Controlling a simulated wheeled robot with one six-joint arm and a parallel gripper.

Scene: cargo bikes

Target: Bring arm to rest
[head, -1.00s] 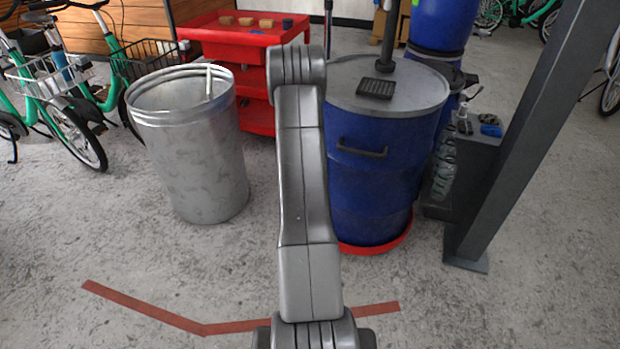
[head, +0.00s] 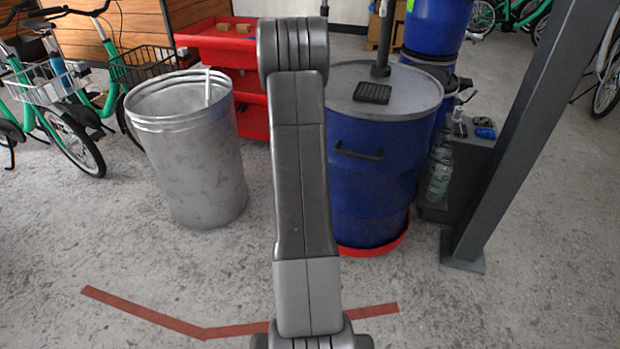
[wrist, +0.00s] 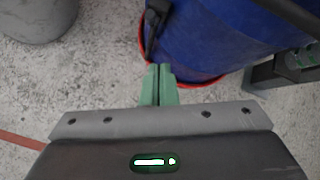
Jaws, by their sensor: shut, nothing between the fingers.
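My gripper (wrist: 159,84) shows in the wrist view, with its two green fingers shut together and nothing between them. The fingers point toward the foot of the blue drum, above the concrete floor. In the head view my grey arm stands upright in the middle of the picture and hides part of the red cart and the drum's left edge. The gripper itself does not show in the head view.
A blue drum (head: 370,190) with a grey lid stands in a red tray right of my arm; it also shows in the wrist view (wrist: 215,35). A metal bin (head: 195,160) stands left. A grey post (head: 520,130) rises at right. The near floor is clear.

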